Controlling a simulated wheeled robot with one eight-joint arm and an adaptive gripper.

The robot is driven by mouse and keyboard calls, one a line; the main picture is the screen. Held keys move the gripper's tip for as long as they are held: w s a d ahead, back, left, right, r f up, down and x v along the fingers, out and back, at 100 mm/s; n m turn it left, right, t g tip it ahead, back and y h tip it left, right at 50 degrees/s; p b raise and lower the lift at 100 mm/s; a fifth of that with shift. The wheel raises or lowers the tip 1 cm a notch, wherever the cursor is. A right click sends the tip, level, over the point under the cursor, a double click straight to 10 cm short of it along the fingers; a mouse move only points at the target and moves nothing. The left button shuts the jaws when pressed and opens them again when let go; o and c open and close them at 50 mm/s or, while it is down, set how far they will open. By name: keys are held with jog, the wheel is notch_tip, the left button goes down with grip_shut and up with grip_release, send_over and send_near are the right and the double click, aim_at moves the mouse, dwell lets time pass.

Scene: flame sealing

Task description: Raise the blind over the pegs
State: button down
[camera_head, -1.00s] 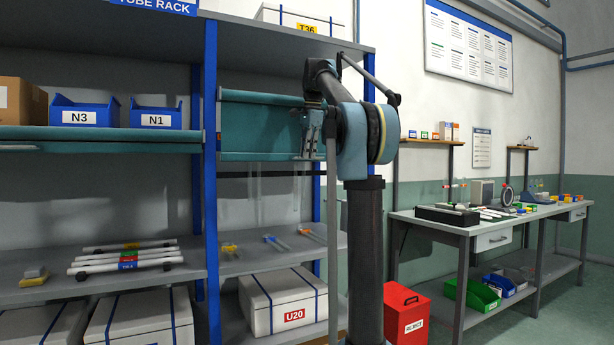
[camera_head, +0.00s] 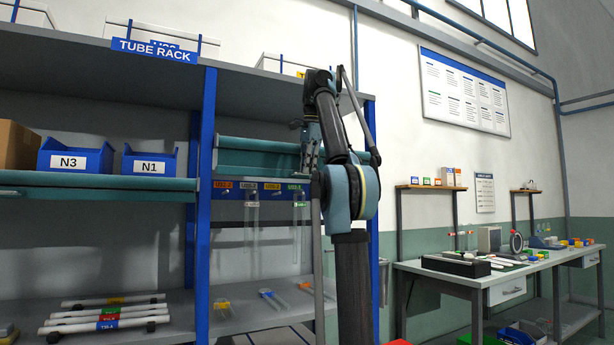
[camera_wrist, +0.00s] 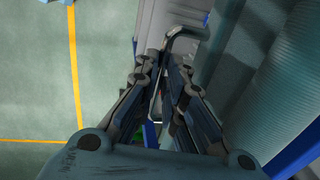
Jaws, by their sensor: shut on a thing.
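The teal blind (camera_head: 255,160) spans the right bay of the shelf rack, its lower edge just above a blue peg rail (camera_head: 262,190) with several coloured labels. Clear tubes (camera_head: 251,228) hang below the rail. The pegs themselves are too small to make out. My gripper (camera_head: 310,152) is at the blind's right end, partly hidden by my own arm in the head view. In the wrist view my gripper (camera_wrist: 168,85) is shut on a grey bent handle (camera_wrist: 186,32). The blind's ribbed teal face (camera_wrist: 262,75) is close on the right there.
Blue bins N3 (camera_head: 75,157) and N1 (camera_head: 149,163) stand on the left bay's shelf. A blue upright (camera_head: 203,200) divides the bays. White rods (camera_head: 105,318) and small tools lie on the lower shelf. A workbench (camera_head: 500,270) stands at the right.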

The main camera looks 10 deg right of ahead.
dwell(0.3)
jog(key=c, duration=1.7)
grip_release()
